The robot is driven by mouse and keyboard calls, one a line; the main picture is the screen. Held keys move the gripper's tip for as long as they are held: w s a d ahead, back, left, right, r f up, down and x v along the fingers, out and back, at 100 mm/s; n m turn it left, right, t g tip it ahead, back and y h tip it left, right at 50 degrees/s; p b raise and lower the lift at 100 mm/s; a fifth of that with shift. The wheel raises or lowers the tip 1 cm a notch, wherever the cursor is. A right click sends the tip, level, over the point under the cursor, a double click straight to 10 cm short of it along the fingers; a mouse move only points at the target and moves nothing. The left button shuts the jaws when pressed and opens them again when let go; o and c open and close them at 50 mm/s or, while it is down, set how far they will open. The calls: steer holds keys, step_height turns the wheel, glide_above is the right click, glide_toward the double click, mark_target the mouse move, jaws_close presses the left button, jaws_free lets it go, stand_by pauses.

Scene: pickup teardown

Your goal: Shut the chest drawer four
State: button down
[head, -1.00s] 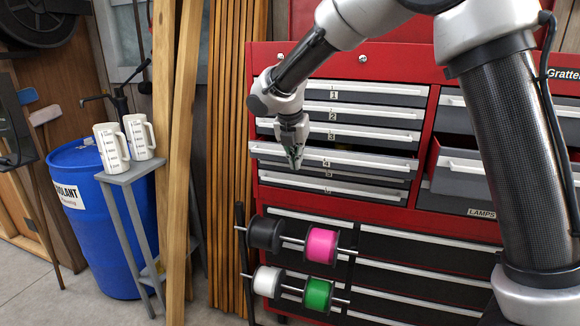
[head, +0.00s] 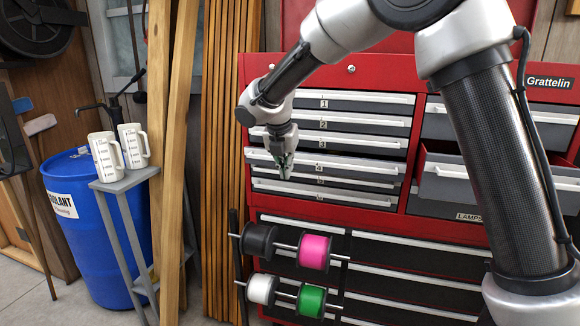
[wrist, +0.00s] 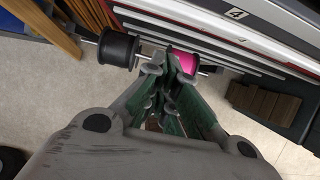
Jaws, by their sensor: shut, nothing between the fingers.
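The red tool chest (head: 340,68) has a left column of grey drawers with white pull strips, numbered 1 to 6. Drawer four (head: 350,171) stands out a little past the drawers around it, with a dark gap above its front. Its label also shows at the top of the wrist view (wrist: 236,14). My gripper (head: 286,175) is shut and empty, pointing down in front of the left part of drawer four. I cannot tell whether it touches the front. In the wrist view, my gripper's green-padded fingers (wrist: 168,85) are close together, over the spools and floor.
A right-hand drawer (head: 455,180) above the LAMPS label is also pulled out. Below, a rack holds black, pink (head: 314,252), white and green spools. Wooden planks (head: 176,130), a grey stand (head: 125,180) with two jugs and a blue drum (head: 95,235) stand to the left.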

steer(key=v, duration=1)
steer(key=s+d+r+m, duration=0.1)
steer(key=s+d+r, duration=0.1)
steer(key=d, duration=0.6)
steer(key=s+d+r+m, duration=0.1)
steer(key=s+d+r, duration=0.1)
steer(key=d, duration=0.5)
steer(key=s+d+f+n, duration=0.2)
steer(key=s+d+f, duration=0.2)
steer(key=w+d+f, duration=0.2)
steer(key=w+f, duration=0.5)
steer(key=f, duration=0.2)
steer(key=shift+w, duration=0.3)
steer(key=shift+d, duration=0.15)
